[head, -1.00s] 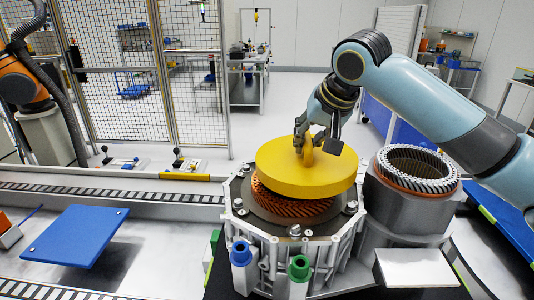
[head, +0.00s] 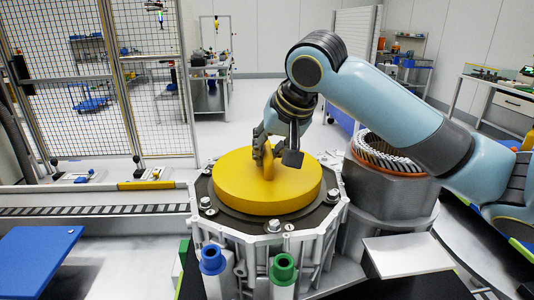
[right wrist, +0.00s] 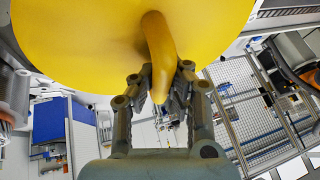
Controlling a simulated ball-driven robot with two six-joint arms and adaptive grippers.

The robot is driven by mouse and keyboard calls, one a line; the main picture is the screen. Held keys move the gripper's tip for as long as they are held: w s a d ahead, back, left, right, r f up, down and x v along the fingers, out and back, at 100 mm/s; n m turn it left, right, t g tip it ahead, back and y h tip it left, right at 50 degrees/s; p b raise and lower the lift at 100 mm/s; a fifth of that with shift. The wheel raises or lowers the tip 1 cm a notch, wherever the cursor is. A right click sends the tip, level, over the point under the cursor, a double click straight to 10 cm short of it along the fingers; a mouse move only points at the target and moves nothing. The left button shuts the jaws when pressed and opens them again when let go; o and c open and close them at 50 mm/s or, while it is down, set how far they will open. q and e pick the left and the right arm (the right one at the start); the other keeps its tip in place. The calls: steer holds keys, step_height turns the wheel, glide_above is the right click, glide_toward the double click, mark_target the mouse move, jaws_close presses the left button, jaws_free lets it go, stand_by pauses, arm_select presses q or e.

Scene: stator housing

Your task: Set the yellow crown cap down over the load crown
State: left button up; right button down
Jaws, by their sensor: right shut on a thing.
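The yellow crown cap (head: 240,191) is a thick round disc with an upright ring handle on top. It sits low and about level over the middle of the stator housing (head: 265,243), and the copper load crown under it is hidden. I cannot tell whether the cap fully rests. My right gripper (head: 268,155) is shut on the cap's handle from above. In the right wrist view the two fingers of the gripper (right wrist: 160,85) pinch the curved yellow handle (right wrist: 160,50), with the cap's face (right wrist: 85,40) beyond. My left gripper is not in view.
A second stator with a slotted crown (head: 390,185) stands close behind right. A blue plate (head: 38,255) lies at the left, and a pale plate (head: 408,254) at front right.

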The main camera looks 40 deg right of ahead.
steer(key=shift+f, duration=0.15)
steer(key=c, duration=1.7)
jaws_free()
steer(key=shift+d, duration=0.1)
steer(key=shift+o, duration=1.4)
steer(key=shift+s+r, duration=0.1)
steer(key=shift+r, duration=0.4)
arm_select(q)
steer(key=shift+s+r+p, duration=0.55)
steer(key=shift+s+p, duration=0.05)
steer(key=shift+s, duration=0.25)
arm_select(e)
steer(key=shift+v, duration=5.65)
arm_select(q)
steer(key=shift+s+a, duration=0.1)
